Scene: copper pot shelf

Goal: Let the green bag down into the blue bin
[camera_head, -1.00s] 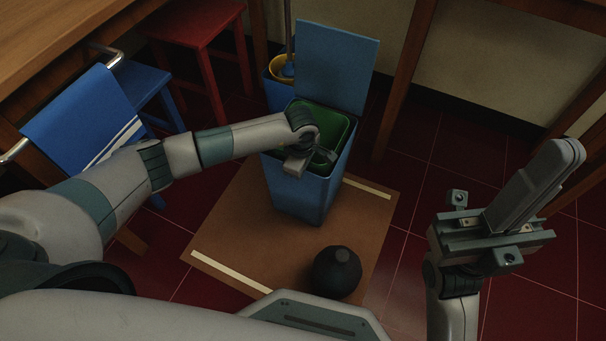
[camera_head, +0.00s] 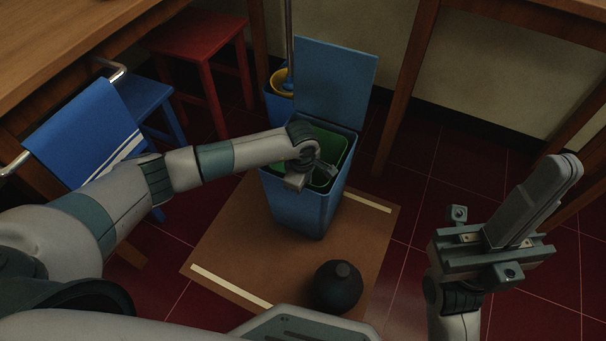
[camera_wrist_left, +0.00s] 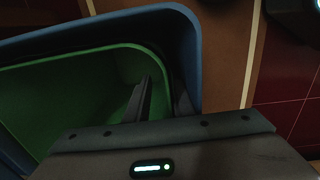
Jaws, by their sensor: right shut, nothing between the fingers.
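The blue bin (camera_head: 303,207) stands upright on a brown mat, its lid (camera_head: 337,82) raised at the back. The green bag (camera_head: 328,141) is inside the bin's mouth, its rim a little below the bin's rim. It also shows in the left wrist view (camera_wrist_left: 60,95), open-topped, inside the blue rim (camera_wrist_left: 188,50). My left gripper (camera_head: 326,171) reaches down over the bag's near right side. A dark finger (camera_wrist_left: 143,100) shows beside the green rim; whether the jaws are closed on it is unclear. My right gripper (camera_head: 545,190) is shut and empty, away to the right.
A dark round object with a short neck (camera_head: 338,288) sits at the mat's (camera_head: 232,247) front. A bucket with a yellow insert (camera_head: 281,84) stands behind the bin. A red stool (camera_head: 205,45) and a blue stool (camera_head: 150,100) are at left. The red floor right of the mat is clear.

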